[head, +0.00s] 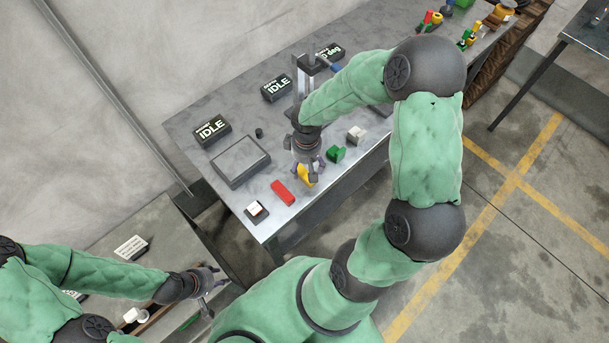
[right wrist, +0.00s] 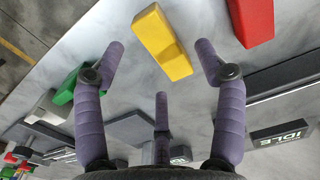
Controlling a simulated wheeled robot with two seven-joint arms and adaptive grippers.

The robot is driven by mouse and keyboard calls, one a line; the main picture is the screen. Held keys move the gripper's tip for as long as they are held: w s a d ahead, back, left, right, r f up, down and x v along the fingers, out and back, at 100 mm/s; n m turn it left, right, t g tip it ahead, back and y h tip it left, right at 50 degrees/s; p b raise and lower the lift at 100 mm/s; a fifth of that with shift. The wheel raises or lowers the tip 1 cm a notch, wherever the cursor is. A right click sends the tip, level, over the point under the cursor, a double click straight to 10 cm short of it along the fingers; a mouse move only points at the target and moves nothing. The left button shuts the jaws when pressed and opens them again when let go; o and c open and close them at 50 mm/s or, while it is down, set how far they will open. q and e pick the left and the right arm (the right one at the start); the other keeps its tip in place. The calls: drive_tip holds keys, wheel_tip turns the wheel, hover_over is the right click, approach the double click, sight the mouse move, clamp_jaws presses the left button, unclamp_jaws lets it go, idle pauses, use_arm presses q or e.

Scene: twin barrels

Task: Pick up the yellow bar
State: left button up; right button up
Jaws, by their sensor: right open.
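The yellow bar (head: 305,181) lies on the grey table below my right gripper (head: 308,166), which partly covers it in the head view. In the right wrist view the whole bar (right wrist: 161,42) shows, just beyond the spread fingertips of my right gripper (right wrist: 160,62). This gripper is open, with nothing between its fingers, and the bar looks apart from them. My left gripper (head: 212,288) is at the lower left in the head view, away from the bar, with its fingers spread and empty.
A red bar (head: 283,193) lies left of the yellow bar, and a green block (head: 336,153) lies right of it.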

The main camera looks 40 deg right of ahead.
sight(306, 171)
wheel_tip(306, 171, down, 3)
drive_tip(key=shift+f+b, duration=0.1)
drive_tip(key=shift+b, duration=0.25)
clamp_jaws()
drive_tip(key=shift+r, duration=0.25)
